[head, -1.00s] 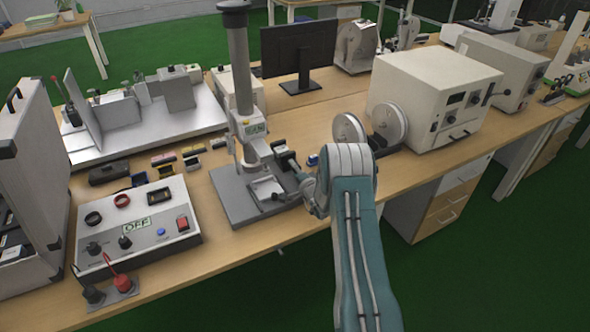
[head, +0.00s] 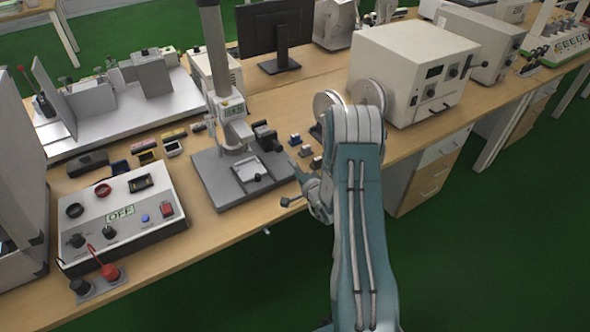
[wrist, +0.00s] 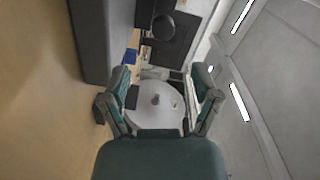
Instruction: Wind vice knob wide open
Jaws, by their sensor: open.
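The test stand (head: 216,60) rises from a grey base plate (head: 212,180) on the bench. A small grey vice (head: 250,174) sits on that plate, with a small dark part at its front edge; I cannot tell for sure that this is its knob. My gripper (head: 290,182) is beside the plate's right side, near the bench's front edge, apart from the vice. In the wrist view my gripper (wrist: 164,92) has its fingers spread with nothing held between them. A round light disc shows beyond the fingers there, and a dark round knob shows above them.
A control box (head: 120,217) reading OFF stands left of the plate. Small blocks (head: 306,151) lie right of it, close to my arm. A white machine (head: 412,75) with round discs stands further right. A monitor (head: 276,30) stands behind. The bench's front edge runs below my gripper.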

